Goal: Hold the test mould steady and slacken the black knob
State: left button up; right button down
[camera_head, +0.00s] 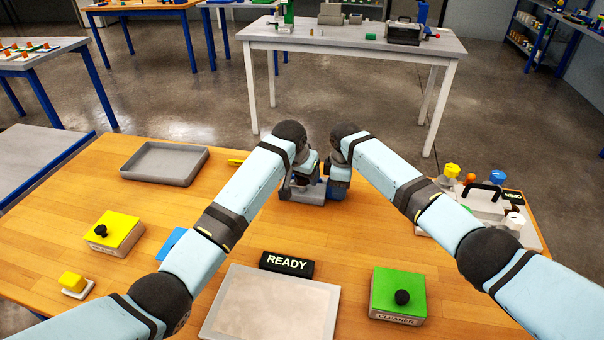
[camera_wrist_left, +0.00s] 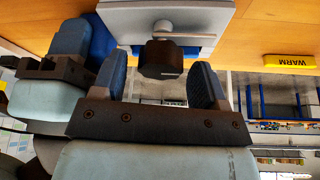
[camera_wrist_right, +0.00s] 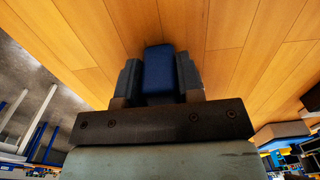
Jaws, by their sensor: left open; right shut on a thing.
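The test mould (camera_head: 303,194) is a grey block on the wooden table, partly covered by my arms in the head view. Its grey body also shows at the top of the left wrist view (camera_wrist_left: 190,17). My right gripper (camera_wrist_right: 159,82) is shut on a blue block-shaped grip (camera_wrist_right: 158,70) at the mould's side. The black knob (camera_wrist_left: 162,57) sticks out of the mould, with a thin grey bar beside it. My left gripper (camera_wrist_left: 160,85) is open, with one finger on each side of the knob; I cannot tell whether they touch it. The knob is not clear in the head view.
A grey tray (camera_head: 128,174) lies at the back left. Near me are a yellow-topped box (camera_head: 122,226), a READY sign (camera_head: 287,264), a pale panel (camera_head: 270,305) and a green CLEANER box (camera_head: 390,283). Bottles and an OPEN sign (camera_head: 513,196) stand at the right, close to my right arm.

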pick_arm(q)
jog(key=v, duration=1.1)
jog(key=shift+s+r, duration=0.2)
jog(key=shift+r, duration=0.15)
pick_arm(e)
jog(key=c, duration=0.7)
grip_release()
jog(key=shift+r, duration=0.1)
